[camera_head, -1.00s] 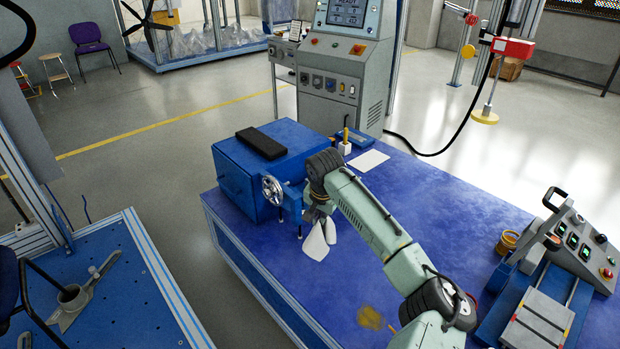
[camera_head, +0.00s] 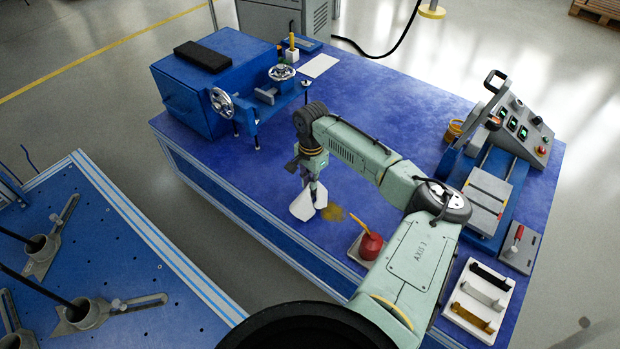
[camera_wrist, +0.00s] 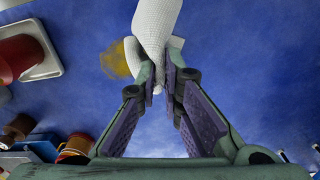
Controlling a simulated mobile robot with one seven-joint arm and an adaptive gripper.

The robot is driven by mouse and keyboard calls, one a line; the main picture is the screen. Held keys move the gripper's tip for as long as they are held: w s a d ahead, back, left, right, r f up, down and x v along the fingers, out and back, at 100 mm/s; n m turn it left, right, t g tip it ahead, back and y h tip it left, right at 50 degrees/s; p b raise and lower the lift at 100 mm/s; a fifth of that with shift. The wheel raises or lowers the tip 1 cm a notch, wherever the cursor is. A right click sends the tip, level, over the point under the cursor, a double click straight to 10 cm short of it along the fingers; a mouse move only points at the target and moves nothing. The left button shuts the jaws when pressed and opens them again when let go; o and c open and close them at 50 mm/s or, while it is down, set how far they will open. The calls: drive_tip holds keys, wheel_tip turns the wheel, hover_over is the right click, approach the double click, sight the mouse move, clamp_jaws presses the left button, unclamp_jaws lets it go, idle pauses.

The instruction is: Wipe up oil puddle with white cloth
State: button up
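The white cloth (camera_head: 302,204) hangs from my gripper (camera_head: 313,180), just left of the oil puddle in the head view. In the wrist view the cloth (camera_wrist: 155,32) is pinched between the two fingertips of my gripper (camera_wrist: 164,82) and partly covers the puddle. The oil puddle (camera_head: 333,213) is a yellow-brown stain on the blue table top (camera_head: 395,110). It also shows in the wrist view (camera_wrist: 112,62), left of the cloth. I cannot tell whether the cloth touches the table.
A red oil can (camera_head: 370,246) on a small tray stands right of the puddle. A blue machine with handwheels (camera_head: 210,85) is at the back left. A control panel (camera_head: 515,125) stands at the right, with a white tray of brackets (camera_head: 478,302) in front. The table middle is clear.

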drive_tip(key=o, duration=1.3)
drive_tip(key=shift+o, duration=0.2)
drive_tip(key=shift+f, duration=0.1)
wheel_tip(320, 180, down, 4)
drive_tip(key=shift+r+b, duration=0.1)
drive_tip(key=shift+b, duration=0.4)
clamp_jaws()
idle(1.8)
drive_tip(key=shift+b, duration=0.3)
